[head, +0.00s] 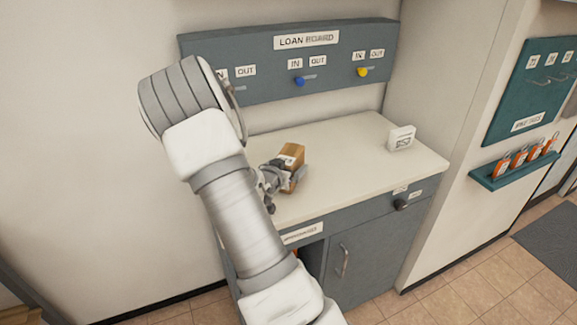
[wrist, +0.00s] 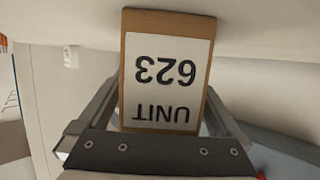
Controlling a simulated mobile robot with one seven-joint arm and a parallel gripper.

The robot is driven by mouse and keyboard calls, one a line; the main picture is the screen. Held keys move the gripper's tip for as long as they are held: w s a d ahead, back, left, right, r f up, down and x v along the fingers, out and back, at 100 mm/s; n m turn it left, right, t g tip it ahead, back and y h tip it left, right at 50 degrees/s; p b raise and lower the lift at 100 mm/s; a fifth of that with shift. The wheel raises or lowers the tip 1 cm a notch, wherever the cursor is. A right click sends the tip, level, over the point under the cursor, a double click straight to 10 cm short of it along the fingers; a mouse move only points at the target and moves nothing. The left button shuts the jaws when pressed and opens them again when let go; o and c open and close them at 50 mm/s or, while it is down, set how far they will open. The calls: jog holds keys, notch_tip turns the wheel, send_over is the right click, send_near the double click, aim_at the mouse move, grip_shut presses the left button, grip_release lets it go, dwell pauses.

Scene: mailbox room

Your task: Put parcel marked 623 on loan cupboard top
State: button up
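The brown parcel (head: 293,158) has a white label. In the wrist view the parcel (wrist: 166,30) shows the label "UNIT 623" upside down. My gripper (head: 287,172) is at the parcel over the front left part of the loan cupboard top (head: 345,150). In the wrist view the fingers of my gripper (wrist: 160,115) lie along both sides of the parcel, close to it. The fingertips are partly hidden by the parcel. The parcel is at or just above the pale top; I cannot tell if it touches.
A white box or sign (head: 401,138) stands at the right back of the top. The loan board (head: 290,62) with blue and yellow knobs hangs behind. An orange-tagged teal shelf (head: 515,166) is on the right wall. The middle of the top is clear.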

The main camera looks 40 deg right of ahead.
jog(key=shift+r, duration=0.1)
jog(key=shift+a+r, duration=0.1)
jog(key=shift+r, duration=0.05)
jog(key=p+v, duration=0.1)
jog(key=v, duration=1)
jog(key=a+r+n+t+y, duration=0.1)
jog(key=a+r+n+y, duration=0.1)
jog(key=a+r+y, duration=0.3)
jog(key=a+r+n+y, duration=0.1)
jog(key=a+y, duration=0.1)
jog(key=a, duration=0.5)
jog(key=a+r+n+t+y, duration=0.1)
jog(key=a+r+n+y, duration=0.1)
jog(key=a+r+y, duration=0.3)
jog(key=s+a+r+n+g, duration=0.2)
jog(key=s+n, duration=0.1)
jog(key=s, duration=0.7)
jog(key=s+a+r+n+g, duration=0.1)
jog(key=s+a+r+n, duration=0.1)
jog(key=s, duration=0.9)
jog(key=shift+s+a+r+n+g, duration=0.15)
jog(key=shift+a+r+n+g, duration=0.25)
jog(key=shift+a+n, duration=0.45)
